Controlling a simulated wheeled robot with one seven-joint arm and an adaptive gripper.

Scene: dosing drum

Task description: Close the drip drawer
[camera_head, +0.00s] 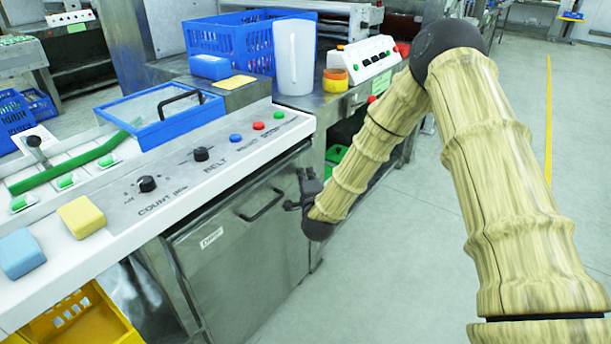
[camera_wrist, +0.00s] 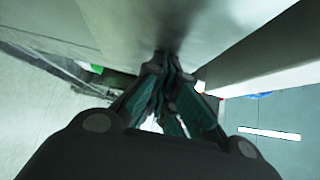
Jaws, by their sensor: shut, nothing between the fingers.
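The drip drawer (camera_head: 240,265) is a grey metal front with a dark bar handle and a small white label, below the white control panel. Its front seems to stand slightly proud of the cabinet at its left edge; how far it is out is hard to tell. My gripper (camera_head: 296,194) is at the right of the handle (camera_head: 262,206), near the right end of the front, with nothing in it. In the wrist view my gripper (camera_wrist: 170,68) has its dark fingers together, close to a grey metal surface. Whether the fingertips touch it is hidden.
The control panel (camera_head: 225,160) with knobs and buttons overhangs the drawer. A blue-framed lid (camera_head: 160,112), blue crate (camera_head: 245,45) and white jug (camera_head: 294,60) stand above and behind. A yellow crate (camera_head: 75,318) is at lower left. The floor (camera_head: 390,260) on the right is clear.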

